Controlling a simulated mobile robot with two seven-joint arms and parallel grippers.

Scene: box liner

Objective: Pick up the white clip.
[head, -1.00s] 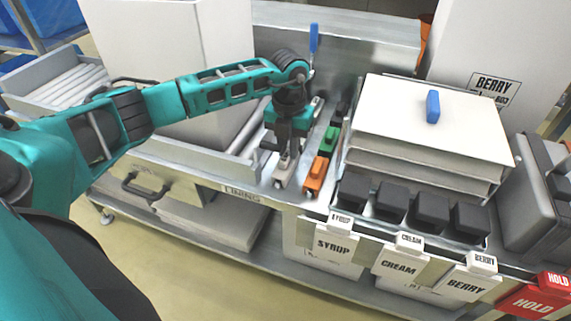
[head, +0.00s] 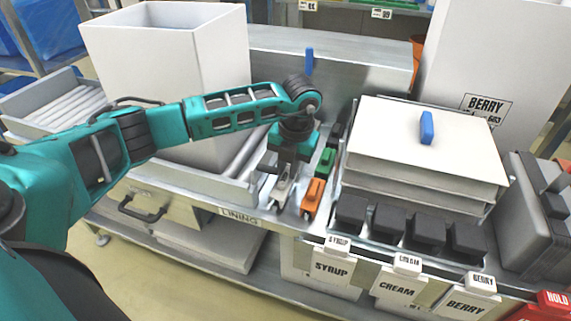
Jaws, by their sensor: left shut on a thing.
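The white clip (head: 280,191) stands on the metal bench, at the left of a row of clips. My left gripper (head: 286,172) points down over it and is shut on it. The fingertips are small and partly hidden by the gripper body, and I cannot tell whether the clip is clear of the bench. My right gripper is not in view.
An orange clip (head: 313,196) and a green clip (head: 326,161) stand close on the right. A stack of white sheets (head: 420,140) with a blue clip (head: 427,128) lies further right, behind black blocks (head: 390,222). A tall white box (head: 165,40) stands behind my left arm.

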